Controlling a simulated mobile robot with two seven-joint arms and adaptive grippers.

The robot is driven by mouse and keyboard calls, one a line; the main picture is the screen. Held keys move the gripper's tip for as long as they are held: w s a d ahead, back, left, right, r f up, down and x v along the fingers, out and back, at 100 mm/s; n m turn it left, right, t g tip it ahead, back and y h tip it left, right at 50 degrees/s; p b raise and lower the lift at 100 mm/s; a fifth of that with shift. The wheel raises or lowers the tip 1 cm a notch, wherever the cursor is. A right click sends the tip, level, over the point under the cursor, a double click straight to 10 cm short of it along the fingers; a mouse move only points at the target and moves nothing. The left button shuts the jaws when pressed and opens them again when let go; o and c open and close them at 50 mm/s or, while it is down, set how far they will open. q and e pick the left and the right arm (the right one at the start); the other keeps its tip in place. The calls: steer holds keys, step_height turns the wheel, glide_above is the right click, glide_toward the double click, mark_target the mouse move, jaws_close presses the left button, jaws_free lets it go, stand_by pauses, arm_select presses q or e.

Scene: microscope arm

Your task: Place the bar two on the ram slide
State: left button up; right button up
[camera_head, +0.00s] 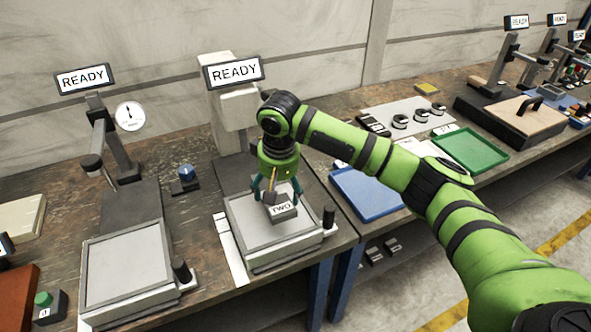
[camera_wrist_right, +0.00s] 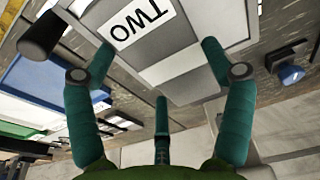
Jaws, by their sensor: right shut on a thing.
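Bar two (camera_head: 283,212) is a small grey block with a white "TWO" label. It is in my right gripper (camera_head: 277,186), which points down over the grey square plate (camera_head: 245,238) of the middle station. The bar also shows in the right wrist view (camera_wrist_right: 165,45), between the teal fingers of the right gripper (camera_wrist_right: 158,48). The frames do not show clearly whether the bar touches the plate. A white upright head (camera_head: 232,118) with a READY screen stands behind the plate. No part is labelled as the ram slide. My left gripper is out of view.
At left, another station has a grey plate (camera_head: 128,265), a dial gauge (camera_head: 130,116) and a READY screen. A black knob post (camera_head: 329,217) stands at the middle plate's right edge. A blue tray (camera_head: 365,193) and green tray (camera_head: 470,150) lie to the right.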

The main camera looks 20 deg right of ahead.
steer(key=shift+w+a+f, duration=0.1)
steer(key=shift+a+f, duration=0.05)
steer(key=shift+a, duration=0.35)
steer(key=shift+f+p, duration=0.5)
steer(key=shift+f, duration=1.5)
steer(key=o, duration=1.6)
steer(key=shift+f, duration=0.25)
steer(key=shift+s, duration=0.2)
steer(key=shift+r, duration=0.1)
steer(key=r, duration=0.4)
steer(key=s+r+b, duration=0.1)
steer(key=r, duration=0.7)
steer(key=shift+s, duration=0.4)
